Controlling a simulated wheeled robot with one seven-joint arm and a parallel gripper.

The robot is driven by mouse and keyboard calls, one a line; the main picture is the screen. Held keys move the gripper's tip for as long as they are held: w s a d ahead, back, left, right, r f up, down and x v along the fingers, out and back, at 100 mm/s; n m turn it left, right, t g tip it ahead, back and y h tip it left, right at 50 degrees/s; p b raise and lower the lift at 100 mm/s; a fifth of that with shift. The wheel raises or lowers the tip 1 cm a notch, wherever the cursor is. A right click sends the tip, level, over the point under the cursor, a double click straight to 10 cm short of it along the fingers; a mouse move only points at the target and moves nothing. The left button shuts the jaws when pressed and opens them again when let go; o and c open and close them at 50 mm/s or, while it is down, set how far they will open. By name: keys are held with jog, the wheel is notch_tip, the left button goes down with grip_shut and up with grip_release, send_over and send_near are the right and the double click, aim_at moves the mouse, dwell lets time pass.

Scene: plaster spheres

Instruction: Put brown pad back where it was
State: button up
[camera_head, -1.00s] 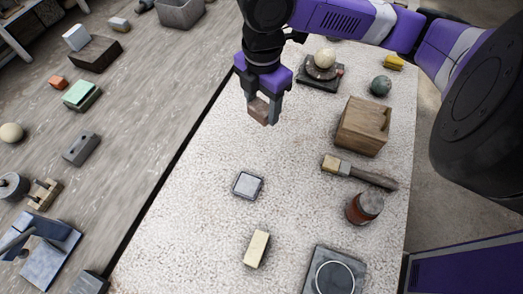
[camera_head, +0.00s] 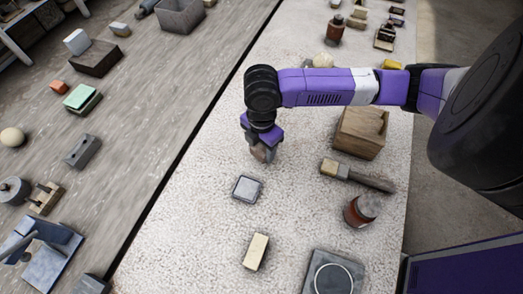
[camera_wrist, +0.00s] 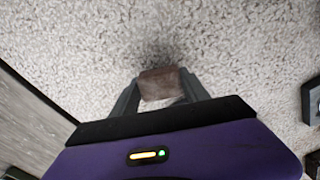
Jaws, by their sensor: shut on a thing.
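My gripper (camera_head: 262,152) is over the pale speckled table (camera_head: 200,222), just above and to the right of a small grey square tray (camera_head: 247,189) in the head view. It is shut on the brown pad (camera_head: 260,153), a small brown block. In the wrist view, the brown pad (camera_wrist: 161,84) sits between the two grey fingers of my gripper (camera_wrist: 162,88), with a dark shadow on the table beyond it. I cannot tell how high the pad is above the table.
A wooden block (camera_head: 358,134), a brush (camera_head: 356,175) and a red-brown jar (camera_head: 362,210) stand to the right. A cream block (camera_head: 256,251) and a dark plate with a ring (camera_head: 333,275) lie nearer. The table's left part is clear.

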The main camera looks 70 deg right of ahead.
jog(key=shift+f, duration=1.25)
jog(key=shift+f, duration=0.15)
jog(key=o, duration=1.5)
jog(key=shift+c, duration=0.2)
